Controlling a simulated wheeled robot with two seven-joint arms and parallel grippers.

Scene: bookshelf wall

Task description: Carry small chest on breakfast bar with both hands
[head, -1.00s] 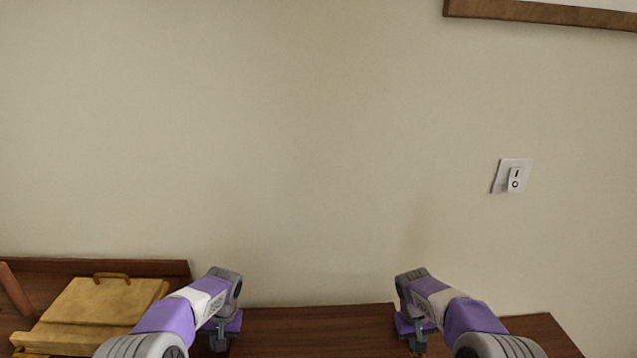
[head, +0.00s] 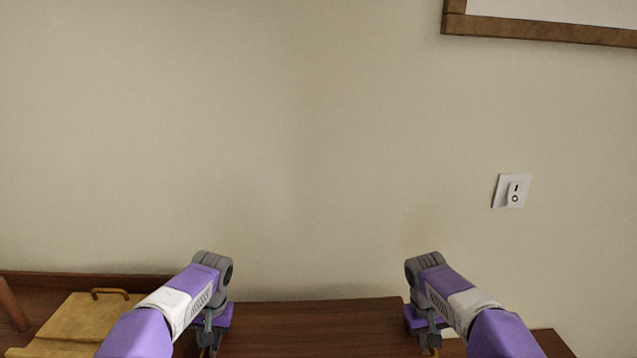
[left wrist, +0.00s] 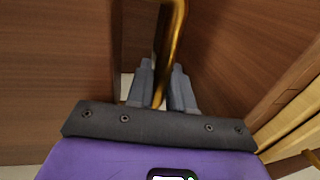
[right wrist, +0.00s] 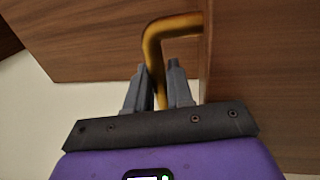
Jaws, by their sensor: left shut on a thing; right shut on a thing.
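The small chest (head: 315,325) is dark brown wood; its top shows at the bottom of the head view, between my two grippers. My left gripper (head: 208,345) is at its left end. In the left wrist view, my left gripper (left wrist: 160,85) is shut on a brass handle (left wrist: 172,35), with a brown panel that looks like the chest (left wrist: 60,80) to the left. My right gripper (head: 431,345) is at the right end. In the right wrist view, my right gripper (right wrist: 155,80) is shut on another brass handle (right wrist: 170,28). The chest's lower part is hidden.
A yellow wooden box (head: 85,318) with a small handle lies left of my left arm on a brown wooden surface (head: 150,283). More brown surface (head: 552,343) shows at right. A plain wall (head: 310,150) stands behind, with a switch (head: 512,191) and a framed picture (head: 540,30).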

